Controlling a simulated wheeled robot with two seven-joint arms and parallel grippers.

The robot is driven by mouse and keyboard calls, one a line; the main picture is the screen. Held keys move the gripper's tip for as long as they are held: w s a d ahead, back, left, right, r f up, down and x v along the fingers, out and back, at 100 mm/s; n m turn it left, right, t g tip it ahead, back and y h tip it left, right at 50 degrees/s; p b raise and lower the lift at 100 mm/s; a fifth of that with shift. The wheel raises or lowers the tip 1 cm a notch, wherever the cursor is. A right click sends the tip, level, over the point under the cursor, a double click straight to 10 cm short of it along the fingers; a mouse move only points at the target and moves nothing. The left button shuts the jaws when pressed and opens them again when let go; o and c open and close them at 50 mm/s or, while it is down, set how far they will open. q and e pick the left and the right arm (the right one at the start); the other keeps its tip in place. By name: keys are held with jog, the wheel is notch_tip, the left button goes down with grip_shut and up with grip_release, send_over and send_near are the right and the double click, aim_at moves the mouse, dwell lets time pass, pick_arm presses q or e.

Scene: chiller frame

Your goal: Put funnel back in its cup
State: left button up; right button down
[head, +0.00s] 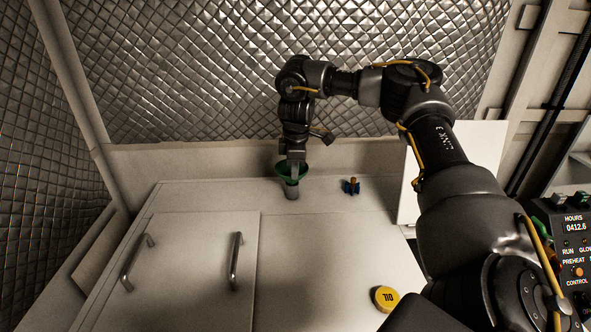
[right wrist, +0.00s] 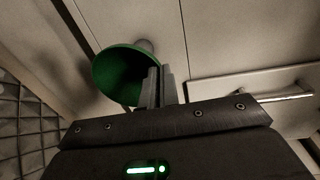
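The green funnel (head: 282,170) is near the back of the white cabinet top, mouth upward. My right gripper (head: 292,174) reaches down over it from above. In the right wrist view, the two fingers (right wrist: 160,88) are close together with the rim of the funnel (right wrist: 118,76) between them, shut on it. A small grey cylinder (head: 291,192), which looks like the cup, shows directly below the funnel; it also shows behind the rim in the right wrist view (right wrist: 146,46). How deep the funnel sits in it is hidden. My left gripper is out of view.
A yellow oil cap (head: 386,298) is near the front right. A cabinet door with two handles (head: 236,262) lies at left. A control panel (head: 572,250) is at far right.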

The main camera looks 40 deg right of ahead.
jog(key=c, duration=1.6)
grip_release()
jog(key=r, duration=0.7)
jog(key=s+r, duration=0.1)
jog(key=r, duration=0.2)
jog(key=shift+a+r, duration=0.15)
jog(key=shift+r, duration=0.2)
